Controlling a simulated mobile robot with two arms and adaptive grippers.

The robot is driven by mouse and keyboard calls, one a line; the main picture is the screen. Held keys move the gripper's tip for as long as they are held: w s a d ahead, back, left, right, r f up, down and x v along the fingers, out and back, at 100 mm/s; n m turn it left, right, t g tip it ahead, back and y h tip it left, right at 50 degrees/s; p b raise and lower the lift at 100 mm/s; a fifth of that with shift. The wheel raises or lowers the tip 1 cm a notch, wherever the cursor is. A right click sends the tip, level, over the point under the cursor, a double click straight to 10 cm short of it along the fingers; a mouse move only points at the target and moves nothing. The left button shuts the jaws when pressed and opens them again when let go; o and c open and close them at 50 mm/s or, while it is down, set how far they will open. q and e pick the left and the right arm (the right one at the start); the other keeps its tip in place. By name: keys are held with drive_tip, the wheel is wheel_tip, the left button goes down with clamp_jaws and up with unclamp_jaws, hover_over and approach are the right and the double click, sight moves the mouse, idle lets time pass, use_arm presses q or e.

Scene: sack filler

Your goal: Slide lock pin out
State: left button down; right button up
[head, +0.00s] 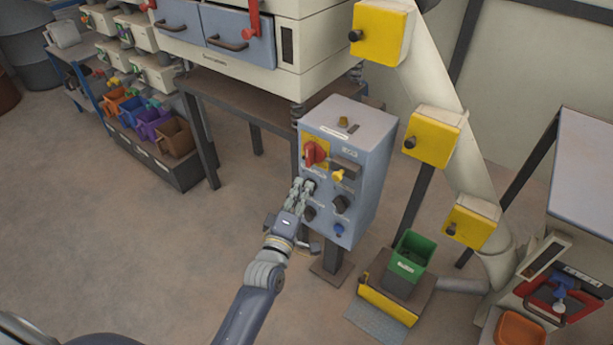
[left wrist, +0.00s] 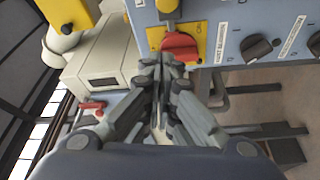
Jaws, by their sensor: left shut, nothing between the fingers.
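A blue-grey control box (head: 345,165) stands on a post. Its front carries a red rotary switch (head: 314,153) on a yellow plate, a yellow-headed part (head: 338,176), black knobs and a blue button. I cannot tell for certain which part is the lock pin. My left gripper (head: 303,187) is shut and empty in front of the box's left side, below the red switch. In the left wrist view the fingertips (left wrist: 161,66) lie just in front of the red switch (left wrist: 181,46); contact is unclear. The right gripper is not in view.
A workbench (head: 250,100) with a large machine stands behind the box. A green bin (head: 411,258) sits on a low stand to the right, near a pipe with yellow boxes (head: 433,135). Coloured bins (head: 150,125) line the left rack. The floor at left is clear.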

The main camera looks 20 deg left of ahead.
use_arm(q)
drive_tip(key=shift+s+a+f, duration=0.1)
drive_tip(key=shift+s, duration=0.55)
drive_tip(key=shift+s+a+f, duration=0.1)
drive_tip(key=shift+s, duration=0.5)
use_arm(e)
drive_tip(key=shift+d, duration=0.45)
